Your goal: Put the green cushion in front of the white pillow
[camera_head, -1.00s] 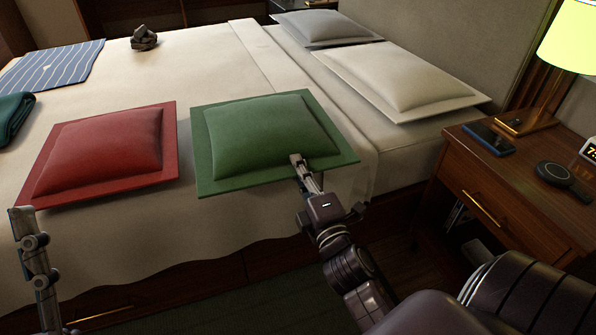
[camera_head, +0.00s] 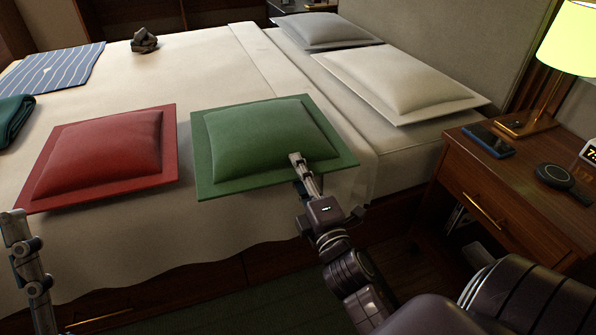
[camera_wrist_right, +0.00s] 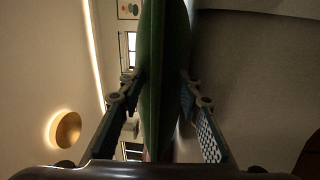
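The green cushion (camera_head: 265,135) lies on the near part of the bed, its flat border over the bed's edge. The white pillow (camera_head: 405,80) lies at the head end, farther back and to the right. My right gripper (camera_head: 299,165) is at the cushion's near right edge. In the right wrist view the green cushion (camera_wrist_right: 163,70) stands between the two fingers (camera_wrist_right: 160,85), and both fingertips appear pressed against its sides. The lower finger is hidden in the head view.
A red cushion (camera_head: 105,155) lies left of the green one on the bed (camera_head: 190,75). A grey pillow (camera_head: 325,28) lies behind the white pillow. The nightstand (camera_head: 520,190) at right bears a lamp (camera_head: 570,45), a phone (camera_head: 488,139) and a round black device (camera_head: 555,175). The middle of the bed is clear.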

